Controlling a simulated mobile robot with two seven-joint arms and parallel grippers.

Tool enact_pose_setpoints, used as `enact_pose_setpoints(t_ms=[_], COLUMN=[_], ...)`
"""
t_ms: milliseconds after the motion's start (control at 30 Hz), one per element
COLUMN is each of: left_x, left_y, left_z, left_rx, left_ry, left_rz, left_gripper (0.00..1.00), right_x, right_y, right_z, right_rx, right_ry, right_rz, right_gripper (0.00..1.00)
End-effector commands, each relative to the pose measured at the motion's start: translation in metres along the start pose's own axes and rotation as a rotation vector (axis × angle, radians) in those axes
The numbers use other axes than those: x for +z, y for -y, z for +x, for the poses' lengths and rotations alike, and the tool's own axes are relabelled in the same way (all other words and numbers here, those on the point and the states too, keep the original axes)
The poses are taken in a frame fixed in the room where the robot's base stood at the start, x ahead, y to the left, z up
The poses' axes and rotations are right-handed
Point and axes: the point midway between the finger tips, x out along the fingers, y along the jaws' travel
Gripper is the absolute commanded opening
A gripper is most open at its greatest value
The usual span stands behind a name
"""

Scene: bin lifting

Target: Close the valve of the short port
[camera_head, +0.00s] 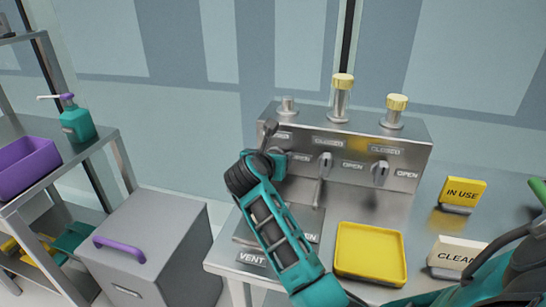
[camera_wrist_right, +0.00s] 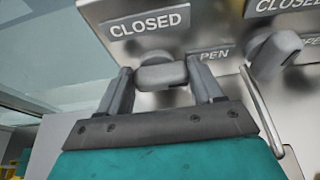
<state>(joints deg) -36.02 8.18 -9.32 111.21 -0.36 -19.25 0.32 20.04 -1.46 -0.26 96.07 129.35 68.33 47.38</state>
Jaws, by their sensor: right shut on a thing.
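The metal valve panel (camera_head: 350,130) stands on the counter with three ports on top. The short port (camera_head: 288,104) is the leftmost and has no yellow cap. My right gripper (camera_head: 273,152) is at the left valve below it and hides most of that valve in the head view. In the right wrist view my right gripper (camera_wrist_right: 160,68) is shut on the grey valve handle (camera_wrist_right: 162,75), with one finger on each side. A CLOSED label (camera_wrist_right: 146,22) is above the handle, and a partly hidden OPEN label (camera_wrist_right: 216,55) is to its right. My left gripper is not in view.
The middle valve handle (camera_head: 325,165) and right valve handle (camera_head: 380,173) are close to the right. Yellow-capped ports (camera_head: 341,100) rise above them. A yellow tray (camera_head: 370,253), an IN USE sign (camera_head: 462,193) and a CLEAN sign (camera_head: 455,255) are on the counter.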

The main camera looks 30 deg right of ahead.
Motion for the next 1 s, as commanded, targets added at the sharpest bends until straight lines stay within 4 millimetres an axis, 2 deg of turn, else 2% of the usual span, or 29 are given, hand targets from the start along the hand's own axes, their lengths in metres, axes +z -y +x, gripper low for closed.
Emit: enact_pose_setpoints(t_ms=[33,133,467,667,1000], left_x=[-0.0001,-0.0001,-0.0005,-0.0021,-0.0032], left_y=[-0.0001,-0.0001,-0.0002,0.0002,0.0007], left_z=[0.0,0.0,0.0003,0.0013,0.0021], left_rx=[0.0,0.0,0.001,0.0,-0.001], left_ry=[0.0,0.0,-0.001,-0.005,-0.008], left_rz=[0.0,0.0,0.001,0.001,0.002], left_gripper=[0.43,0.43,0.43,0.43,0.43], right_x=[0.0,0.0,-0.0002,-0.0003,-0.0011], right_y=[0.0001,0.0001,-0.0013,-0.0038,-0.0095], right_z=[0.0,0.0,-0.0003,-0.0005,-0.0002], right_rx=[0.0,0.0,-0.018,-0.062,-0.179], right_ry=[0.0,0.0,-0.002,-0.004,-0.004], right_rz=[0.001,0.001,-0.041,-0.147,-0.435], right_gripper=[0.46,0.36,0.35,0.35,0.35])
